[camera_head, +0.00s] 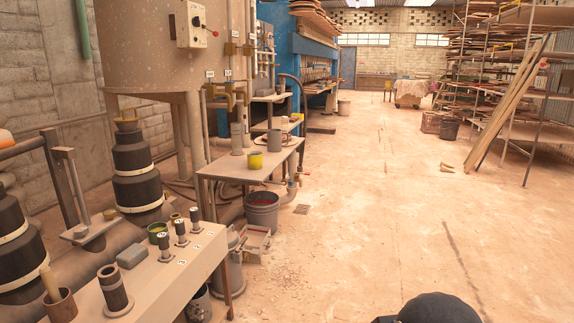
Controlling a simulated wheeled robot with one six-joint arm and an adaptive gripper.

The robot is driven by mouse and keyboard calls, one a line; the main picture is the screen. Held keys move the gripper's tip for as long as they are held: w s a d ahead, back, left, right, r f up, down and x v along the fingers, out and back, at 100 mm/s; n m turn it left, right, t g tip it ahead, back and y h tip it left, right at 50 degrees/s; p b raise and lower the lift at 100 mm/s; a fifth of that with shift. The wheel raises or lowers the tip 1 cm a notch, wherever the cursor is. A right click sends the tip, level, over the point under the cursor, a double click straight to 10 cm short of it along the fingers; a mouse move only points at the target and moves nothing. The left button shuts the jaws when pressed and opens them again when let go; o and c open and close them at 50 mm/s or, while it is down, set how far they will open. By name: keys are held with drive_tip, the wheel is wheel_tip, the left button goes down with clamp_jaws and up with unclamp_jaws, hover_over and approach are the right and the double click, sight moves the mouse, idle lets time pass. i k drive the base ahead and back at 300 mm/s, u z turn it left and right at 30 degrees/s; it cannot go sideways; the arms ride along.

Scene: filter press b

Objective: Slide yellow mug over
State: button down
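A small yellow mug (255,161) stands upright on a side table (222,170) in the middle left of the head view. A grey cylindrical container (274,141) stands just behind and to the right of it. A taller grey cylinder (237,139) stands to its left. My gripper does not show. A dark rounded part at the bottom edge, right of centre, looks like part of my arm, well apart from the table. The mug's handle cannot be made out.
A grey bucket (262,211) stands on the floor beside the side table. Planks (505,105) lean on a rack at right. The central floor is open.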

sight(255, 158)
drive_tip(key=z, duration=0.65)
drive_tip(key=i, duration=2.8)
drive_tip(key=u, duration=1.5)
drive_tip(key=i, duration=0.75)
drive_tip(key=u, duration=0.8)
